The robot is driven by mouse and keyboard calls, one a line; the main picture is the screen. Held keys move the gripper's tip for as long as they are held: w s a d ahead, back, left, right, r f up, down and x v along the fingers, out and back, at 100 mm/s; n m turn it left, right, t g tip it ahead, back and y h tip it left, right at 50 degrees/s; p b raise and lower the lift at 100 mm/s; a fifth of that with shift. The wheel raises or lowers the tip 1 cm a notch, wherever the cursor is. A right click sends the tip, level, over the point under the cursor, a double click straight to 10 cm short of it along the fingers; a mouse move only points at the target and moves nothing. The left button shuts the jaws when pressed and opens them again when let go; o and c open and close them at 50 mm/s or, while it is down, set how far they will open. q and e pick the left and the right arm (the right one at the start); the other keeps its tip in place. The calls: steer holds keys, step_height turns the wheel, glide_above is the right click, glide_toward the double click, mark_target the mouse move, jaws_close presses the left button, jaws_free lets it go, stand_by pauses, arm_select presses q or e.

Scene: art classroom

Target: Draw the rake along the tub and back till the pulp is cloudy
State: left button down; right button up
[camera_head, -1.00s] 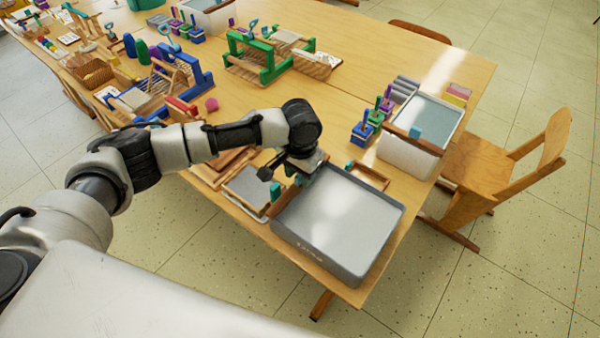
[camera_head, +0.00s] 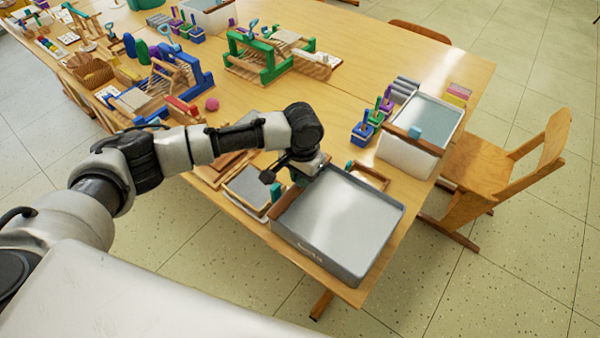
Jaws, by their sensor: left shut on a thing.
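The grey tub (camera_head: 318,258) stands at the near corner of the table. It holds pale grey pulp (camera_head: 345,222) with a bright sheen across its surface. My left gripper (camera_head: 301,176) is at the tub's far left corner, pointing down. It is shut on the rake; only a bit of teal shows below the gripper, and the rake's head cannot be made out. A brown wooden bar (camera_head: 287,203) lies along the tub's left end. My right gripper is not in view.
A framed screen (camera_head: 248,186) lies left of the tub, and a small wooden frame (camera_head: 370,174) lies behind it. Looms fill the table's far left.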

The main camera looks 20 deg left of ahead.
arm_select(q)
steer(key=s+d+p, duration=0.3)
steer(key=d, duration=0.7)
steer(key=s+d+p, duration=0.4)
steer(key=d, duration=0.7)
steer(key=shift+s, duration=0.3)
steer(key=c, duration=1.1)
jaws_free()
steer(key=shift+d, duration=0.15)
step_height(320, 180, up, 11)
steer(key=shift+f, duration=0.1)
steer(key=shift+s, duration=0.1)
